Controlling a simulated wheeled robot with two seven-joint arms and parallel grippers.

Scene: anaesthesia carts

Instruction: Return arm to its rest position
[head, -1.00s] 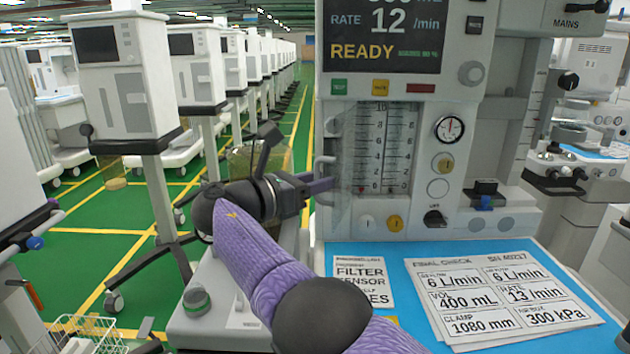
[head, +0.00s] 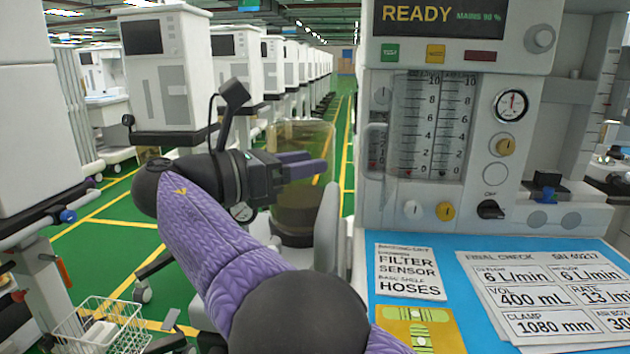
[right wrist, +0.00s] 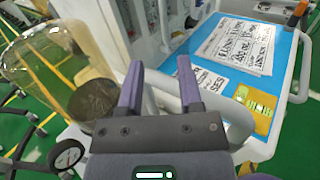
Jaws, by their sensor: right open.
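My right arm comes up from the bottom of the head view in a purple sleeve. Its gripper (head: 318,168) points right, to the left of the anaesthesia machine (head: 560,120) and in front of a clear canister with dark contents (head: 300,205). The right wrist view shows the two purple fingers (right wrist: 160,85) apart with nothing between them. In that view the canister (right wrist: 90,98) stands to the left of the fingers, and a pale curved handle (right wrist: 178,92) lies beyond and below them. My left gripper is not in view.
A blue work surface (head: 450,268) holds a filter and sensor card (head: 408,270), check sheets (head: 545,300) and a yellow card (head: 420,335). A wire basket (head: 105,325) stands at lower left. Rows of carts (head: 165,70) line a green floor with a free aisle.

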